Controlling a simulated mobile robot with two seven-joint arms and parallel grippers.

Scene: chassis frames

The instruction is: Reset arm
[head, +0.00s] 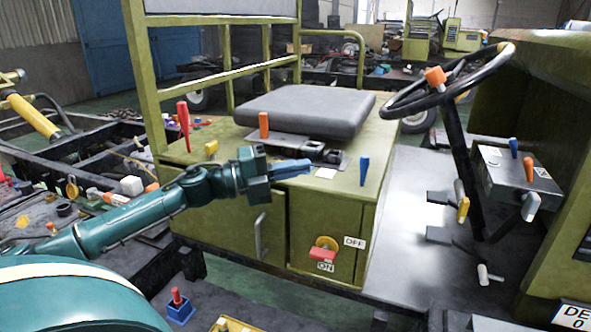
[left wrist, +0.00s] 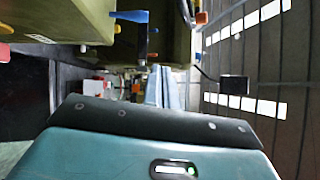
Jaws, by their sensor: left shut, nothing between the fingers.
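My left arm comes in from the left in the head view. Its teal left gripper (head: 294,168) is shut and empty, with its blue fingers pointing right above the front edge of the green seat box. The fingers also show in the left wrist view (left wrist: 166,88), pressed together. A blue lever (head: 364,170) stands on the box to the right of the fingertips, apart from them. An orange lever (head: 263,125) stands behind the gripper, and a red lever (head: 183,126) is at the box's left. My right gripper is not in view.
The black seat (head: 305,110) is on the box behind the gripper. A red switch handle (head: 322,254) sits at the ON label on the box front. A steering wheel (head: 450,80) and a lever console (head: 515,180) are at the right. Open floor plate (head: 415,240) lies between.

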